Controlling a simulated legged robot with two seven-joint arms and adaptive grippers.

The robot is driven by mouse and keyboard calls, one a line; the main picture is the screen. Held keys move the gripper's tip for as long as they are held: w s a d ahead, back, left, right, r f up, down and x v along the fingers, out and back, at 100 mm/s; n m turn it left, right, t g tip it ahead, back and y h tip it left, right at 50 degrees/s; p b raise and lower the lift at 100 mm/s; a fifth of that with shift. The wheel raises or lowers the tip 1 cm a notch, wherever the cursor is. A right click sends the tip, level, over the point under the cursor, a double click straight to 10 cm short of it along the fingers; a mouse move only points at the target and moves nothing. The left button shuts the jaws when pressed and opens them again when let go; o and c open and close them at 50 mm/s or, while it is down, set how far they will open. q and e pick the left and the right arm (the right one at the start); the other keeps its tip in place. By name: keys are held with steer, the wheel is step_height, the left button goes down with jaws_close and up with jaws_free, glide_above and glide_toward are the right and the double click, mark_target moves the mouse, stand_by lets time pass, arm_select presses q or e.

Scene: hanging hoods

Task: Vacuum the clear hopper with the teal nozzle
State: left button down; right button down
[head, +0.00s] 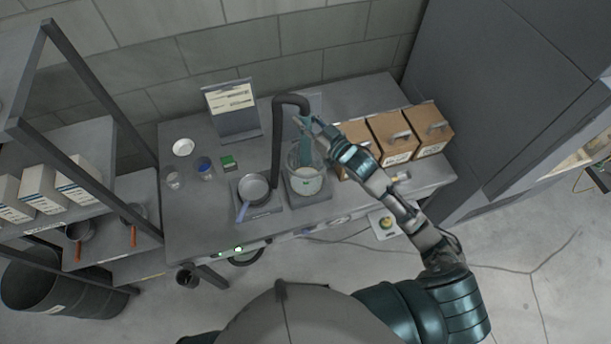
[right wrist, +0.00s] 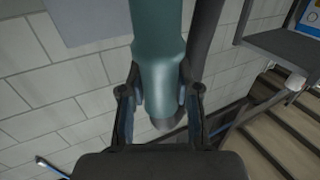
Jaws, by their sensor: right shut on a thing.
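The teal nozzle (head: 306,148) hangs from a dark bent hose (head: 277,140) over the bench. My right gripper (head: 313,128) is shut on the nozzle's upper part. In the right wrist view the teal nozzle (right wrist: 160,50) passes between the two fingers of my right gripper (right wrist: 160,100). The clear hopper (head: 319,178) stands on a grey base and shows pale material inside. The nozzle's lower end is at the hopper's mouth and overlaps it in the head view; I cannot tell how deep it reaches. My left gripper is not in view.
A pan (head: 254,188) on a plate stands just left of the hopper. Several brown boxes (head: 393,138) stand close on the right, beside my right forearm. A sign (head: 232,108) stands behind. A white dish (head: 183,147) and small jars lie on the left of the bench (head: 205,222).

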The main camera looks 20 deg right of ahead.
mark_target(307, 112)
step_height(307, 112, up, 2)
steer(key=shift+a+p, duration=0.1)
steer(key=shift+p, duration=0.5)
steer(key=shift+r+p, duration=0.35)
steer(key=shift+r, duration=0.05)
steer(key=shift+d+r, duration=0.3)
steer(key=shift+r, duration=0.2)
steer(key=shift+d+r, duration=0.25)
steer(key=shift+r, duration=0.5)
steer(key=shift+a, duration=0.35)
